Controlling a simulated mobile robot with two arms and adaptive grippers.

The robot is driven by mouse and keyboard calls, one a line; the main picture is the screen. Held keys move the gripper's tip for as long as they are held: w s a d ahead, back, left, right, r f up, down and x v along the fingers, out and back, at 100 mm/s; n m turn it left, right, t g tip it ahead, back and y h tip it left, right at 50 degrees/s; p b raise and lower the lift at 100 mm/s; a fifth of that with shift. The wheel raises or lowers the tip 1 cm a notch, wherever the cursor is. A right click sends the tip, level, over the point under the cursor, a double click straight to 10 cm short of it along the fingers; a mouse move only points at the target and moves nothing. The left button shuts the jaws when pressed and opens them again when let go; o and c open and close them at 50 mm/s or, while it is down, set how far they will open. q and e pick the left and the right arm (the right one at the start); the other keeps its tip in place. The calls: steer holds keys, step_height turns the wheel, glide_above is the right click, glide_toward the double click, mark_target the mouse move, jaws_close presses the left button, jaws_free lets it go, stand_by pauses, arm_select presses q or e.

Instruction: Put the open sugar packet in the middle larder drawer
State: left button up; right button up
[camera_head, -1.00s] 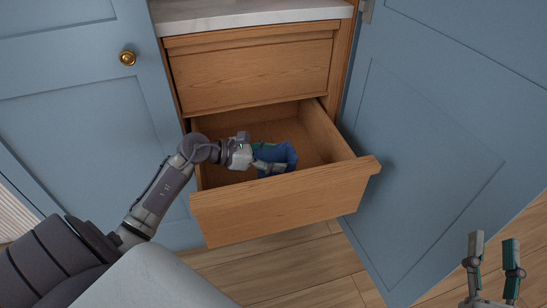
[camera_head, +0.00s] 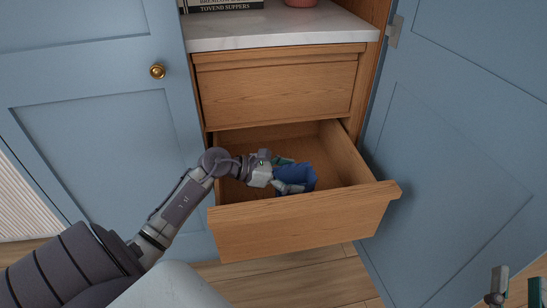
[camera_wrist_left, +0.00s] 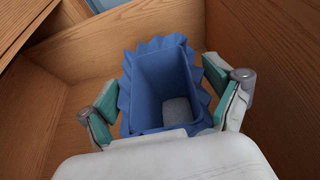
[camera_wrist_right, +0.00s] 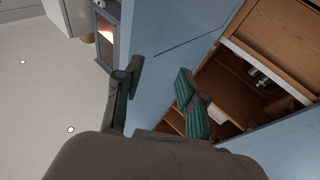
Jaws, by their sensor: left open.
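The blue sugar packet (camera_head: 300,179) has an open, crinkled top and is inside the pulled-out middle larder drawer (camera_head: 303,225). In the left wrist view the packet (camera_wrist_left: 163,87) stands roughly upright, with something pale at its bottom. My left gripper (camera_head: 290,176) is in the drawer with its fingers either side of the packet. In the left wrist view those fingers (camera_wrist_left: 166,108) are spread, with the packet between them; whether either touches it is hard to tell. My right gripper (camera_head: 517,290) is open and empty at the lower right, away from the drawer; its fingers also show in the right wrist view (camera_wrist_right: 160,95).
A closed wooden drawer (camera_head: 277,90) sits above the open one, under a pale worktop (camera_head: 290,28). Blue doors stand at the left (camera_head: 95,110) and right (camera_head: 450,130). The drawer floor around the packet looks clear.

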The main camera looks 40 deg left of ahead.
arm_select(q)
steer(key=p+v, duration=0.2)
steer(key=v, duration=1)
arm_select(e)
step_height(320, 180, down, 9)
steer(key=d+g+h, duration=0.1)
steer(key=g, duration=0.5)
steer(key=shift+d+h, duration=0.2)
steer(key=shift+h, duration=0.1)
arm_select(q)
steer(key=shift+s, duration=0.1)
arm_select(e)
steer(key=shift+s, duration=0.1)
